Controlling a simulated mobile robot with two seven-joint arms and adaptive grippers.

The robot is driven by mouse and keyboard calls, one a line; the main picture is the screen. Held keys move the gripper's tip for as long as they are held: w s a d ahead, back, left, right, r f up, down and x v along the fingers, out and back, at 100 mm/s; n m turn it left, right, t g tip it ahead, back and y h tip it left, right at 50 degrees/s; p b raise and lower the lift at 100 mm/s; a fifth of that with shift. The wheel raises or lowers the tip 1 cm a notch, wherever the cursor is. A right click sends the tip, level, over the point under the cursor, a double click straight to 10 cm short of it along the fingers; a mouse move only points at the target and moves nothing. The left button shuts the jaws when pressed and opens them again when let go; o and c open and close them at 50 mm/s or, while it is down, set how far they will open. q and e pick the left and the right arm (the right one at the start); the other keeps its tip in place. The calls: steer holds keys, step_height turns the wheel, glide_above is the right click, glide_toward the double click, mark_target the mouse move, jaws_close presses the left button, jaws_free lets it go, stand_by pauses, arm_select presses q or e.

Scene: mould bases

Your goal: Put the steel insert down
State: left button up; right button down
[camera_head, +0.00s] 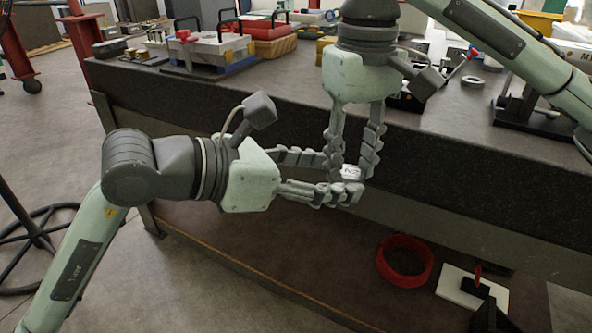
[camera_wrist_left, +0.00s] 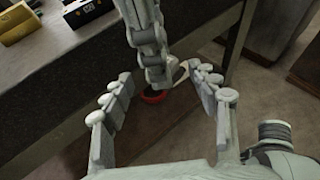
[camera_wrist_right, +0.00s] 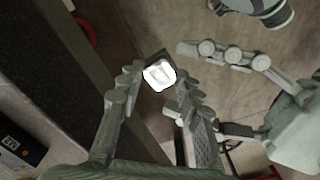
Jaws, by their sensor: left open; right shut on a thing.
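The steel insert (camera_head: 350,172) is a small, bright block with dark marking on one face. My right gripper (camera_head: 349,168) points down in front of the bench edge and is shut on the insert at its fingertips. In the right wrist view the insert (camera_wrist_right: 160,74) shows as a bright white shape between the fingertips. My left gripper (camera_head: 338,177) comes in from the left, open, with its fingers on either side of the right fingertips and the insert. Whether the left fingers touch the insert cannot be told. In the left wrist view the right fingers largely hide the insert.
The dark bench top (camera_head: 270,88) is behind the grippers, with a mould base (camera_head: 205,50) at its back left and a dark fixture (camera_head: 530,110) at right. A red ring (camera_head: 404,260) and a white plate (camera_head: 470,292) lie on the lower shelf. The bench top's front middle is clear.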

mark_target(347, 171)
arm_select(q)
steer(key=shift+x, duration=1.9)
steer(key=shift+c, duration=0.3)
steer(key=c, duration=1.2)
steer(key=shift+r, duration=0.1)
arm_select(e)
steer(key=c, duration=1)
jaws_free()
steer(key=shift+o, duration=0.2)
steer(key=shift+r, duration=0.1)
